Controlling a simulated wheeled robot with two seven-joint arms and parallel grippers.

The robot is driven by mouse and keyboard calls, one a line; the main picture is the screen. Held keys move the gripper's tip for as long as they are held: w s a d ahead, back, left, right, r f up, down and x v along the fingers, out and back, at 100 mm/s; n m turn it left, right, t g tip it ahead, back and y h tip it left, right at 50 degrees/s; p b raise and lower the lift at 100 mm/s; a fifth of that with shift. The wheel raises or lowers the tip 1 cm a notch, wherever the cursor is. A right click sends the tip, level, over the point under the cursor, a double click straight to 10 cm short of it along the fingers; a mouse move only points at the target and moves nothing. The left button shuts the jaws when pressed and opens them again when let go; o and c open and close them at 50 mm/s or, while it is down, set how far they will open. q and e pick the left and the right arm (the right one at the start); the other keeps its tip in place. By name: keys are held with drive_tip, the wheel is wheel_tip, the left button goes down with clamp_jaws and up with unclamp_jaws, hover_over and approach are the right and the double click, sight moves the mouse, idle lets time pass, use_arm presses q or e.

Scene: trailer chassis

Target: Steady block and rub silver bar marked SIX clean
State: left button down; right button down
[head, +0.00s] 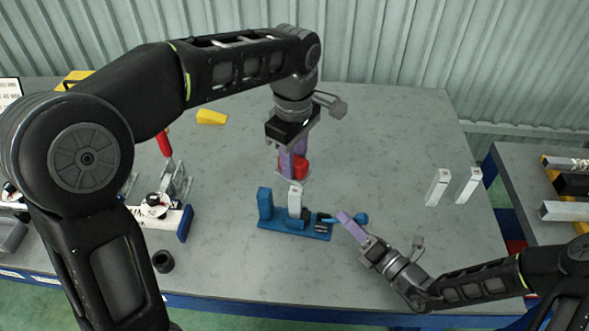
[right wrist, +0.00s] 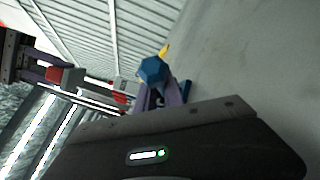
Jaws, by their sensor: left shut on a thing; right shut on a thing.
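A blue clamping block (head: 284,228) stands on the grey table with a silver bar (head: 295,201) upright in it. Any lettering on the bar is too small to read. My left gripper (head: 294,160) is above and behind the block, shut on a red piece (head: 302,167) with a pale flat underside. This piece is apart from the bar. My right gripper (head: 348,226) is at the block's right end, shut on its blue knob (head: 361,218). The knob (right wrist: 153,70) shows between the purple fingers in the right wrist view.
Two more silver bars (head: 438,187) (head: 468,186) stand at the right of the table. A yellow wedge (head: 211,117) lies at the back. A red-handled toggle clamp (head: 164,144), a white-and-blue fixture (head: 165,218) and a black ring (head: 163,261) are at left. A side table (head: 520,185) holds bars.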

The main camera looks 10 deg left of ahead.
use_arm(q)
drive_tip(key=f, duration=0.5)
drive_tip(key=w+f, duration=0.1)
drive_tip(key=f, duration=0.2)
use_arm(e)
drive_tip(key=shift+r, duration=0.1)
use_arm(q)
drive_tip(key=shift+s+r, duration=0.1)
drive_tip(key=shift+s, duration=0.2)
drive_tip(key=shift+s+r, duration=0.2)
drive_tip(key=shift+r, duration=3.75)
use_arm(e)
drive_tip(key=c, duration=0.8)
unclamp_jaws()
